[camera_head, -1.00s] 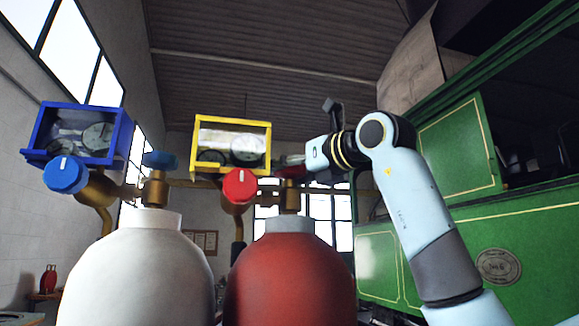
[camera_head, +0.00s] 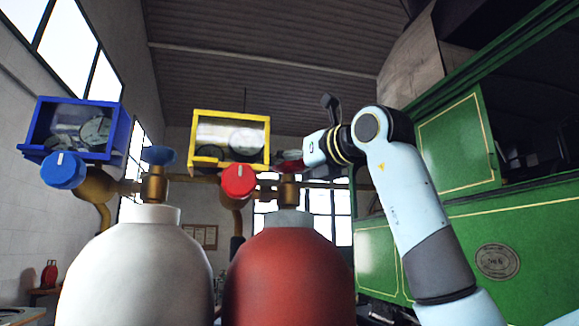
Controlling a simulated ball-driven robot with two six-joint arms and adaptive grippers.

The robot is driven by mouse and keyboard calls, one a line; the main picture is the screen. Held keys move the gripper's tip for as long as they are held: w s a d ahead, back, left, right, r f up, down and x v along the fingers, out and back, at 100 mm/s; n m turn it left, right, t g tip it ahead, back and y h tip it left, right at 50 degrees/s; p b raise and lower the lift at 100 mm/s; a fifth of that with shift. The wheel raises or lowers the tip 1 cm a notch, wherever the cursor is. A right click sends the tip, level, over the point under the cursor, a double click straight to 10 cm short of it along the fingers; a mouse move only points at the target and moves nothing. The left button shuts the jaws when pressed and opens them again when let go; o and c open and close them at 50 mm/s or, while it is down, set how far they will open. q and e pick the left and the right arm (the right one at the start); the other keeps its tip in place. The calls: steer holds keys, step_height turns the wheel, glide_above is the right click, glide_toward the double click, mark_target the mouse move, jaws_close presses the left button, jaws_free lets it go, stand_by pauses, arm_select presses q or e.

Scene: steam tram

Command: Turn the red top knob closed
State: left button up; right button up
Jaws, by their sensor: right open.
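The red top knob (camera_head: 291,167) sits on the brass valve above the red cylinder (camera_head: 290,270), partly hidden by my gripper. My right gripper (camera_head: 289,156) reaches in from the right, its tip at the knob's upper side. Its fingers are small and partly hidden here; I cannot tell whether they touch the knob. It is open. A second red knob (camera_head: 239,181) with a white mark faces me on the regulator, left of the top knob. My left gripper is out of view.
A yellow-framed gauge box (camera_head: 231,117) stands just left of my gripper. A white cylinder (camera_head: 137,270) with a blue front knob (camera_head: 63,170), blue top knob (camera_head: 158,155) and blue gauge box (camera_head: 37,128) is farther left. The green tram (camera_head: 455,150) fills the right.

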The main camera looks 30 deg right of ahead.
mark_target(300, 162)
steer(key=shift+s, duration=0.1)
steer(key=shift+s+d, duration=0.2)
steer(key=shift+s, duration=1.1)
steer(key=shift+s+d, duration=0.15)
steer(key=shift+s, duration=1.15)
steer(key=shift+s+d, duration=0.2)
steer(key=shift+s, duration=1.1)
